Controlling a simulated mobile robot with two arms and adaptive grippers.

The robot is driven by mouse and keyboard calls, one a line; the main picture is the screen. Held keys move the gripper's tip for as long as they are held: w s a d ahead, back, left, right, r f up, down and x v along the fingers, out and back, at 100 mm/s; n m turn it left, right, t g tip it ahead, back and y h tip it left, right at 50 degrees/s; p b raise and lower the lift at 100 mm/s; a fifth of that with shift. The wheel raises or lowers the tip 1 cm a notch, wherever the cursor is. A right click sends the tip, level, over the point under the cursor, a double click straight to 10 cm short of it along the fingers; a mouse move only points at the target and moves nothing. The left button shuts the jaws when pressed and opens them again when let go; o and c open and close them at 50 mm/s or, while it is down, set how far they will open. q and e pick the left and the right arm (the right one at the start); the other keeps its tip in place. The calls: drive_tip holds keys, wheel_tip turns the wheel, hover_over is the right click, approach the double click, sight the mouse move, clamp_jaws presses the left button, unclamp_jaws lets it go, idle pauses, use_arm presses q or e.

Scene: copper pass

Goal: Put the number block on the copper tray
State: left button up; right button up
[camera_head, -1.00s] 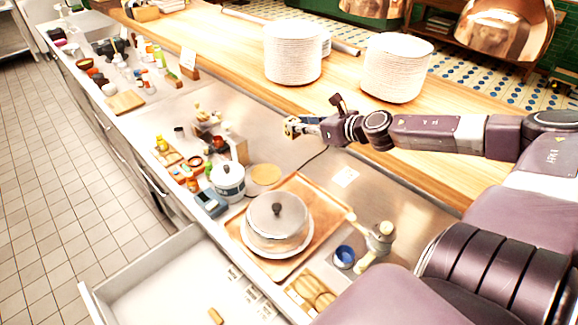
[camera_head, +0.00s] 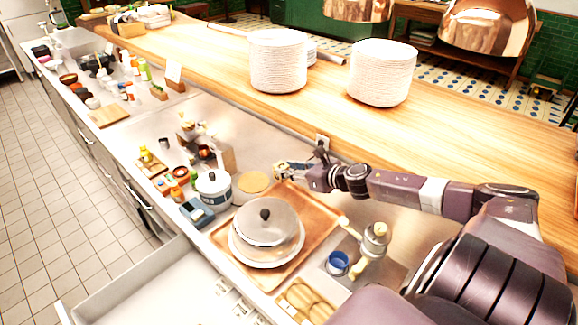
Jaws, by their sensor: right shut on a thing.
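The copper tray (camera_head: 312,208) lies on the steel counter in the middle of the head view. A grey lidded pot (camera_head: 268,222) stands on a white plate on it, leaving its back part bare. My right gripper (camera_head: 282,170) reaches in from the right and is over the tray's back corner. It is shut on a small pale thing, which I take for the number block; the fingers cover most of it and no number can be read. I cannot tell whether it touches the tray. My left gripper is out of view.
A small white pot (camera_head: 214,190) and a round wooden board (camera_head: 253,182) stand left of the tray. A pepper mill (camera_head: 373,245) and a blue cup (camera_head: 338,263) are at its right. Plate stacks (camera_head: 278,62) stand on the wooden pass behind. An open drawer (camera_head: 150,290) is in front.

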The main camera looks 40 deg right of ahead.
drive_tip(key=shift+f, duration=1.55)
drive_tip(key=shift+f, duration=0.25)
drive_tip(key=o, duration=1.1)
drive_tip(key=shift+o, duration=0.2)
drive_tip(key=shift+s+r, duration=0.1)
drive_tip(key=shift+r, duration=0.2)
drive_tip(key=shift+s+d, duration=0.1)
drive_tip(key=shift+s, duration=0.6)
drive_tip(key=a+v, duration=0.1)
drive_tip(key=v, duration=0.9)
drive_tip(key=shift+s+d+r, duration=0.2)
drive_tip(key=shift+d+r, duration=0.1)
drive_tip(key=shift+d, duration=0.15)
